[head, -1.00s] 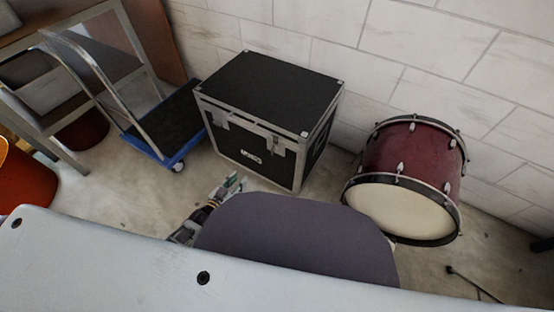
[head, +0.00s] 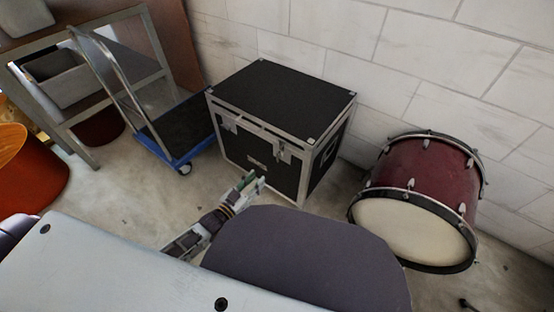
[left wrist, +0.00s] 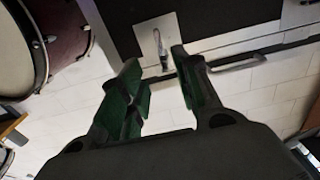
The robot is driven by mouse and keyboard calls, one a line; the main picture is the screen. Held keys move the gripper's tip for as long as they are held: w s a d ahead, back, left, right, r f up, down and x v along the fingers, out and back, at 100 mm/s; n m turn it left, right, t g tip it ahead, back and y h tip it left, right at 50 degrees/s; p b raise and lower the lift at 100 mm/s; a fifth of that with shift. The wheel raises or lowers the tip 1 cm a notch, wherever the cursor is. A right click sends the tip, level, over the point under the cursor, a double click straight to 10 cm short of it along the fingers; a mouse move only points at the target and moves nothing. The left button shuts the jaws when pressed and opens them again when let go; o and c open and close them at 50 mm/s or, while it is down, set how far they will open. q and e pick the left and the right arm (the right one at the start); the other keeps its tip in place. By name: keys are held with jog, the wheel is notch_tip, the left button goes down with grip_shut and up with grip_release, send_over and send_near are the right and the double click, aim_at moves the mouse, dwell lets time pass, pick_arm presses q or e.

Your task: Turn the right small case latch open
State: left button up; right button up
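The black case (head: 235,150) with metal edges stands on the floor by the wall. Its right small latch (head: 283,152) is on the front below the lid edge, right of the left latch (head: 229,124). My left gripper (head: 251,183) is low in front of the case, below and left of the right latch. In the left wrist view, my left gripper (left wrist: 158,72) is open and empty. A silver latch (left wrist: 160,45) on a light plate shows just beyond the gap between its fingers, apparently untouched. Its exact turn angle is unclear. My right gripper is out of view.
A dark red drum (head: 425,178) stands right of the case, and it shows at upper left in the left wrist view (left wrist: 72,32). A blue-edged trolley (head: 190,152) and metal shelf stand left. Open floor (head: 130,195) lies front left.

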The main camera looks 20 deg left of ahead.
aim_at(279, 156)
pick_arm(q)
jog(key=shift+w, duration=0.15)
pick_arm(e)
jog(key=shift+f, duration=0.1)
pick_arm(q)
jog(key=b+x, duration=0.5)
jog(key=x, duration=0.8)
jog(key=shift+w, duration=0.25)
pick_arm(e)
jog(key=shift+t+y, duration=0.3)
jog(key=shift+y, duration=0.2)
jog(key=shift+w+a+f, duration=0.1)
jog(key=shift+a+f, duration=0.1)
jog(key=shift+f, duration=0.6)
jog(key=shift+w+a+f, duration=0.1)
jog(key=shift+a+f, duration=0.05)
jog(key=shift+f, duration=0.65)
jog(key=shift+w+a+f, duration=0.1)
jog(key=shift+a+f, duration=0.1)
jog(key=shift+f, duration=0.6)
pick_arm(q)
jog(key=shift+d+f, duration=0.1)
grip_shut()
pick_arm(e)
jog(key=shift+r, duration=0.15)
